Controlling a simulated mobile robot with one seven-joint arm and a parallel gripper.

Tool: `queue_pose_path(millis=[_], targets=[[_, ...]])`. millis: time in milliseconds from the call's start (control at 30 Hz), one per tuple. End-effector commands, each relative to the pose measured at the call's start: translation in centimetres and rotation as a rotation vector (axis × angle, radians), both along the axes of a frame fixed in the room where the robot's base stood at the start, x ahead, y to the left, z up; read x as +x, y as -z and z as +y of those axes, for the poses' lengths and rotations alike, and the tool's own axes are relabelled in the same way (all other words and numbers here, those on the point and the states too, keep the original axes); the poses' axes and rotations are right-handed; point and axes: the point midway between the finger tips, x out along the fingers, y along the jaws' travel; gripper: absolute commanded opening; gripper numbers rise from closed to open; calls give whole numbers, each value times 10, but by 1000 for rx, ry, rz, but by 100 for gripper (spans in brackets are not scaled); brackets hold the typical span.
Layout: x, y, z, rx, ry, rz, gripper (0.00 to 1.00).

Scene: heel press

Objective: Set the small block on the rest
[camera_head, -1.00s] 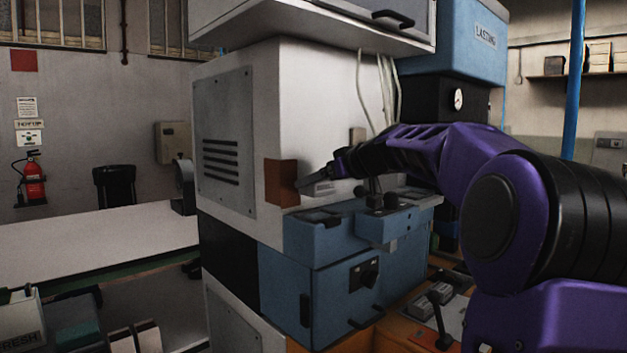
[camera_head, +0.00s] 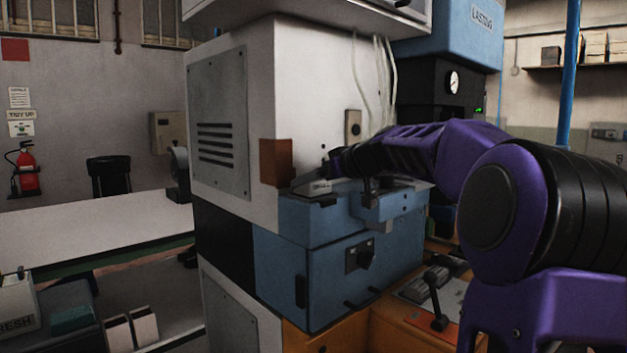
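The small block (camera_head: 319,187) is a light grey piece at the tip of my gripper (camera_head: 307,180). My gripper reaches in from the right, its dark fingers small and partly merged with the background. It appears shut on the block, with one finger showing behind and above it. The block is just over a dark pad (camera_head: 316,201) on top of the blue press unit (camera_head: 330,225), which may be the rest. I cannot tell whether the block touches the pad.
A brown plate (camera_head: 276,162) is on the white housing (camera_head: 305,95) just left of my gripper. Dark knobs (camera_head: 370,188) stand on the blue unit under my arm. A lever (camera_head: 436,303) rises at lower right. A long white table (camera_head: 90,225) lies left.

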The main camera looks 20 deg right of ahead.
Motion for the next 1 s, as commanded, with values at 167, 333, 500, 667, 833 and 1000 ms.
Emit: queue_pose_path(millis=[167, 333, 500, 667, 833, 1000], targets=[[0, 0, 0, 0, 1, -2, 3], [0, 2, 0, 0, 1, -2, 3], [0, 4, 0, 0, 1, -2, 3], [0, 6, 0, 0, 1, -2, 3], [0, 6, 0, -1, 1, -1, 100], [0, 7, 0, 0, 0, 1, 100]])
